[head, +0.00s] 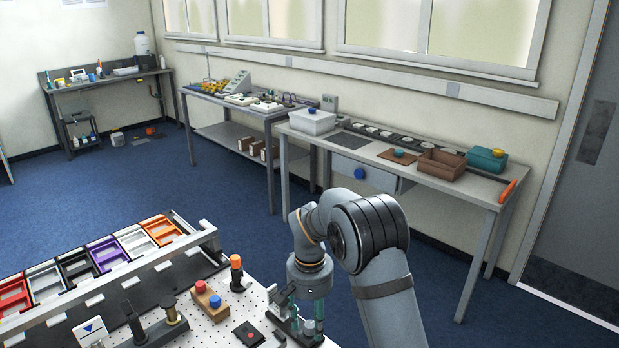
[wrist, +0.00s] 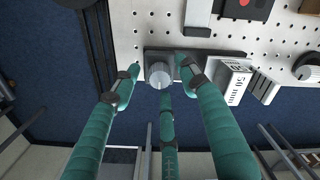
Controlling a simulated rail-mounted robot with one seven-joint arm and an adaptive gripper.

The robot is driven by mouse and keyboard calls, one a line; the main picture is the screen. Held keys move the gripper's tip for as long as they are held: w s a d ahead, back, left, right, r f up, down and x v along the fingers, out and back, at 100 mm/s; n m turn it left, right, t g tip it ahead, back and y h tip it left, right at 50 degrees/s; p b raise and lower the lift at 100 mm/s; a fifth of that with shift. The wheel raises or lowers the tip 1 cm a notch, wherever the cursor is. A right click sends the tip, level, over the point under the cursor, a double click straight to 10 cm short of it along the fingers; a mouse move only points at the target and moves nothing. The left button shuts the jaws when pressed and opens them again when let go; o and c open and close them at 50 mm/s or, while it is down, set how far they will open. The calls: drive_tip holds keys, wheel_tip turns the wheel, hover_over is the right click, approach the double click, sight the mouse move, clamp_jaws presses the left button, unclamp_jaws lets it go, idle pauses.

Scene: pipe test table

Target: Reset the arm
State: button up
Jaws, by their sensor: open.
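My gripper (head: 296,302) is low over the right end of the white pegboard table (head: 213,318). In the wrist view my gripper (wrist: 158,68) has its teal fingers spread open around a light grey cylinder (wrist: 159,78). The cylinder stands on a dark base plate (wrist: 210,55) at the board's edge. Gaps show between the left and right fingertips and the cylinder. In the head view the fingers partly hide this fixture.
A wooden block with blue and red knobs (head: 210,300) and an orange-topped post (head: 236,272) stand to the left. A small labelled block (wrist: 233,80) sits right of the fingers. A grey bench (head: 440,186) stands behind, with blue floor between.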

drive_tip(key=m, duration=0.3)
